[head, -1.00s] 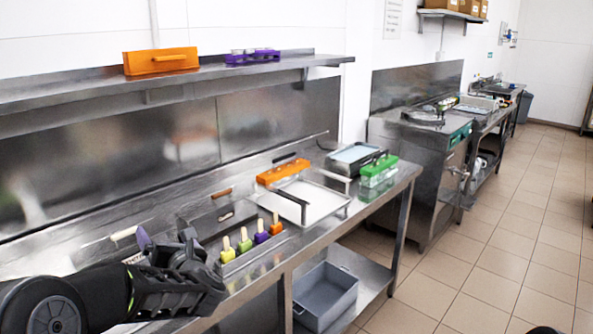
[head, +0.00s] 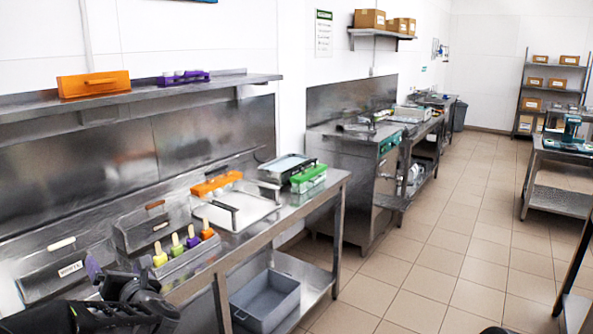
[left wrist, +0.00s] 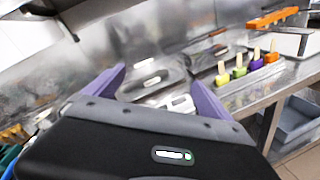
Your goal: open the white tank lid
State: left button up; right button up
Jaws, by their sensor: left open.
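A steel tank front with a dark-lettered label (head: 70,268) stands at the left of the counter in the head view. A pale cream handle (head: 62,244) sits above it; I take this for the white tank lid. I cannot tell how far the lid is raised. A similar steel tank with a brown handle (head: 155,205) stands to its right. My left gripper (head: 118,272), with purple fingers, is in front of and right of the label, apart from the handle. In the left wrist view its fingers (left wrist: 155,90) are spread, with nothing visibly held. My right gripper is not seen.
Several coloured pops with sticks (head: 182,245) stand right of my left gripper. A white tray (head: 240,212), an orange block (head: 216,183) and a green block (head: 308,178) are farther along. A shelf (head: 130,97) overhangs the counter. A grey bin (head: 266,300) sits below.

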pick_arm(q)
jog(key=d+f+m+h, duration=0.8)
jog(key=d+f+m, duration=0.7)
jog(key=m, duration=0.4)
jog(key=s+d+f+m+g+h, duration=0.1)
jog(key=s+d+f+m+h, duration=0.1)
jog(key=s+d+f+m, duration=0.3)
jog(key=s+d+f+m+g+h, duration=0.1)
jog(key=f+m+h, duration=0.1)
jog(key=f, duration=0.5)
jog(key=s+d+f+m+g+h, duration=0.1)
jog(key=s+d+f+m+g, duration=0.2)
jog(key=s+f, duration=0.3)
jog(key=s+d+f+m+g+h, duration=0.1)
jog(key=s+d+f+m+g, duration=0.2)
jog(key=s, duration=1.1)
jog(key=s+d+f+m+g+h, duration=0.2)
jog(key=s+d+f+m+g, duration=0.2)
jog(key=s+f, duration=0.5)
jog(key=shift+s+d+f, duration=0.35)
jog(key=shift+s+d, duration=0.7)
jog(key=shift+d, duration=0.05)
